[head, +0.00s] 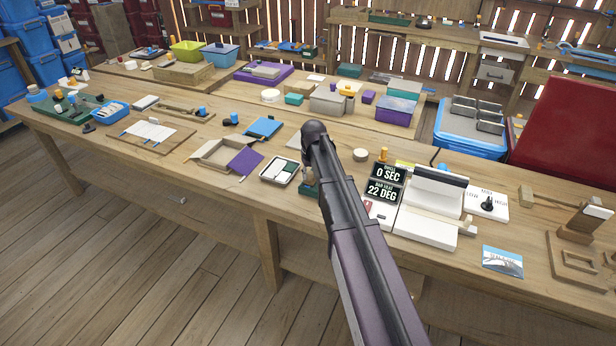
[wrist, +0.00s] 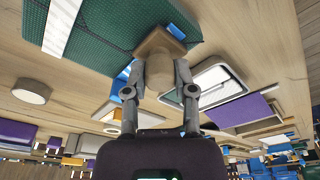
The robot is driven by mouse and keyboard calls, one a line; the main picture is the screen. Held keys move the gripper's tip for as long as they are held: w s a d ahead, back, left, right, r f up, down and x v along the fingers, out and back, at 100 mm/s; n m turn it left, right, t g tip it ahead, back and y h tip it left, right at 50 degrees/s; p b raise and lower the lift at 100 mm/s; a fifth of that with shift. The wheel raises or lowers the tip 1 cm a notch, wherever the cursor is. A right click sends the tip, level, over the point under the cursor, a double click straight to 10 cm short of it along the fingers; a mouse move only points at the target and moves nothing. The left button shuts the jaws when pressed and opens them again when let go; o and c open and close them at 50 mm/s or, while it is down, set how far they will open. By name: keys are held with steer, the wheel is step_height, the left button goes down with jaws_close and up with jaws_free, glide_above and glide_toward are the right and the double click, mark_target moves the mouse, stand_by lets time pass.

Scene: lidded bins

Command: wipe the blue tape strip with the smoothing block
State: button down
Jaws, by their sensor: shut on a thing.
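My gripper (wrist: 159,78) is shut on the smoothing block, a tan wooden block (wrist: 159,48) with a rounded grip, in the wrist view. The block is over a green mat (wrist: 115,38), at its edge. The blue tape strip (wrist: 121,82) shows in pieces on either side of the block; its middle is hidden behind the block and fingers. Whether the block touches the strip, I cannot tell. In the head view my arm hides the gripper and most of the mat; a green corner (head: 308,190) shows beside the arm.
A white-rimmed tray (head: 280,171) stands just left of my arm, with a purple-flapped open box (head: 212,152) beyond it. To the right are a white device (head: 428,214) and a display sign (head: 385,184). A round tan disc (head: 360,154) lies behind.

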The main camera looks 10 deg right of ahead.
steer(key=shift+w+d, duration=0.3)
steer(key=shift+w, duration=0.15)
steer(key=shift+w+d, duration=0.5)
steer(key=shift+w, duration=0.15)
steer(key=shift+w+d, duration=0.45)
steer(key=shift+w, duration=0.2)
steer(key=shift+r+p, duration=2.9)
steer(key=shift+r, duration=0.1)
steer(key=shift+r+p, duration=1.4)
steer(key=shift+p, duration=0.1)
